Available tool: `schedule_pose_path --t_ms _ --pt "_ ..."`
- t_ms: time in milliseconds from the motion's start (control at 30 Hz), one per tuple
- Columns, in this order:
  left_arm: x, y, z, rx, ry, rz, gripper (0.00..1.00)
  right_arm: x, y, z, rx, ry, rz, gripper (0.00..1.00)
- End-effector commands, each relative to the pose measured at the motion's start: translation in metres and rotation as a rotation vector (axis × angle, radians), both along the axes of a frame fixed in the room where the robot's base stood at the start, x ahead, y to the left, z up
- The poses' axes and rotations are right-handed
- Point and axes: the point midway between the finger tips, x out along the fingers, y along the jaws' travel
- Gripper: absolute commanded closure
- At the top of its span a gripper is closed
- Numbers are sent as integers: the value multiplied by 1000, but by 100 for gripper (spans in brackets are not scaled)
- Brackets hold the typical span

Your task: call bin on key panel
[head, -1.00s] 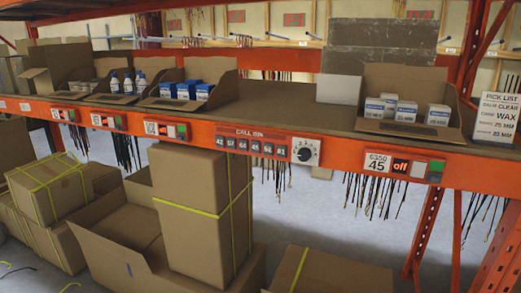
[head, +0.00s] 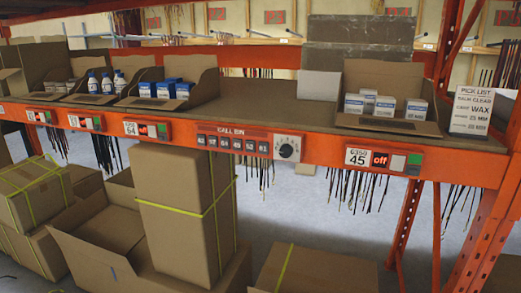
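The call bin key panel (head: 234,142) is fixed on the front of the orange shelf beam, with a row of several numbered keys. To the right, a bin label panel (head: 382,159) reads 45 with a red "off" display, a pale button and a green button. A pick list card (head: 472,111) stands at the shelf's right end; it mentions clear and wax. Neither of my grippers is in view.
Open bins on the shelf hold blue-and-white boxes (head: 167,90), white bottles (head: 106,84) and white boxes (head: 384,106). The shelf between them is mostly bare. Strapped cartons (head: 180,215) stand below the beam. An orange upright (head: 500,215) is at the right.

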Motion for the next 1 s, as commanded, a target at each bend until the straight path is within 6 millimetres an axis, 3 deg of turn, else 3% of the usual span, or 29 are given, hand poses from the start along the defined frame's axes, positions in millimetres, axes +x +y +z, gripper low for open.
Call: schedule_pose_path --t_ms 367,533,1000 --pt "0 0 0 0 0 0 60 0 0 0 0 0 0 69" --pt "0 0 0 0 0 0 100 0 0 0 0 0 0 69" --pt "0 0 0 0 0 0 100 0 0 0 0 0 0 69"
